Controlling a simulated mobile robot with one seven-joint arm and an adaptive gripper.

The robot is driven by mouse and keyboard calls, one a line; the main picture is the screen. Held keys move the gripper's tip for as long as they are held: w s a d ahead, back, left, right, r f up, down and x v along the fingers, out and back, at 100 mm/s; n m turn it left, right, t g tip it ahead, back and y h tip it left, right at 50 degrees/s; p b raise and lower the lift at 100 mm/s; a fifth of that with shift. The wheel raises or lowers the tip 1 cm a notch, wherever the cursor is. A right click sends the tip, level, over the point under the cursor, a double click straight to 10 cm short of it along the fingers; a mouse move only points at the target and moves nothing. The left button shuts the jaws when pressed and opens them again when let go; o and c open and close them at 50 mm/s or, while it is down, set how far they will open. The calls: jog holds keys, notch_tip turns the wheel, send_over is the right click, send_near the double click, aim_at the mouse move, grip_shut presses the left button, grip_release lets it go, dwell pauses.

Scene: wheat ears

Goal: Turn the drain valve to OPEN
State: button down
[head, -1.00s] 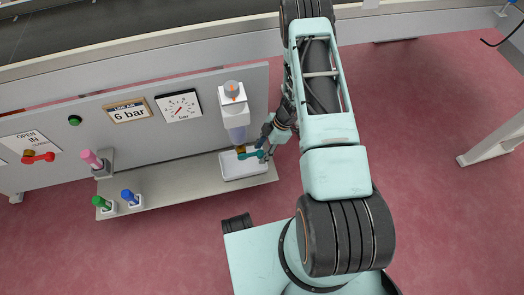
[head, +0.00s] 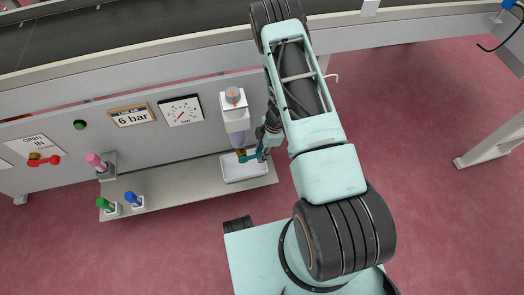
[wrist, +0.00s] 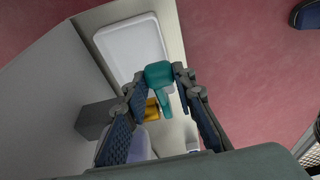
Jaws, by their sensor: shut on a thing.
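The drain valve is brass (head: 241,153) with a teal lever (head: 252,157), under the grey-and-violet filter bowl (head: 236,118) on the panel. In the head view the lever points right from the valve, slightly tilted. My gripper (head: 264,148) is at its right end, partly hidden by my arm. In the wrist view the teal lever (wrist: 159,74) lies between the two fingers of my gripper (wrist: 160,76), which are shut on it. The brass body (wrist: 152,108) shows behind it. I cannot read any OPEN mark by this valve.
A white tray (head: 244,170) sits on the shelf (head: 190,190) below the valve. A gauge (head: 183,110) and a 6 bar sign (head: 132,115) are on the panel. A red-handled valve (head: 43,160) is at far left. Pink, green and blue-topped items stand on the shelf's left.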

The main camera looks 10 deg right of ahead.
jog(key=shift+a+r+h+p, duration=0.3)
jog(key=shift+r+h+p, duration=0.15)
jog(key=shift+h+p, duration=0.2)
jog(key=c, duration=1.6)
grip_release()
jog(key=shift+d, duration=0.1)
notch_tip(320, 180, up, 12)
jog(key=d, duration=0.1)
jog(key=shift+d, duration=0.25)
jog(key=shift+f, duration=0.1)
jog(key=shift+c, duration=0.6)
